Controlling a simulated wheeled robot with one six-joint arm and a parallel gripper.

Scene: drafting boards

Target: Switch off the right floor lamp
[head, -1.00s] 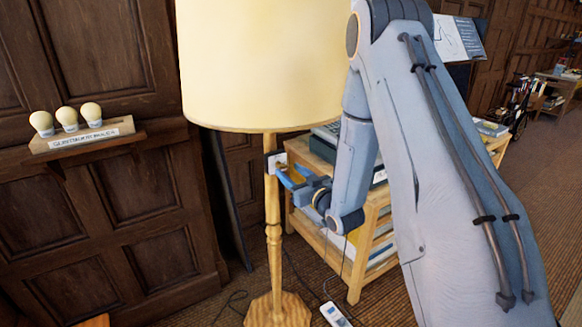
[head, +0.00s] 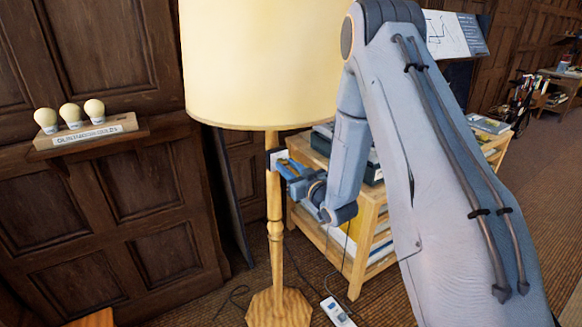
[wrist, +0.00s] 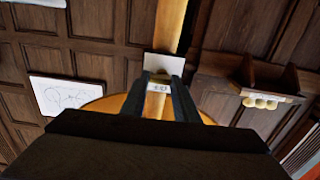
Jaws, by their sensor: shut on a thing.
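A floor lamp with a large cream shade (head: 265,65) and a turned wooden pole (head: 274,215) stands in front of me on a wooden foot (head: 279,307). A small pale switch plate (head: 278,157) sits on the pole just below the shade; it also shows in the wrist view (wrist: 162,65). My gripper (head: 287,168) is at this plate from the right. In the wrist view, its dark fingers (wrist: 161,84) are shut on a small yellowish switch piece (wrist: 158,87) with faint marks, against the plate. The bulb is hidden; I cannot tell whether the lamp is lit.
A wooden cart (head: 362,240) with boxes and papers stands close behind my gripper. A wall shelf (head: 90,143) at left holds three bulbs (head: 70,115). A white power strip (head: 337,312) and cables lie on the floor by the lamp's foot. The carpet at right is open.

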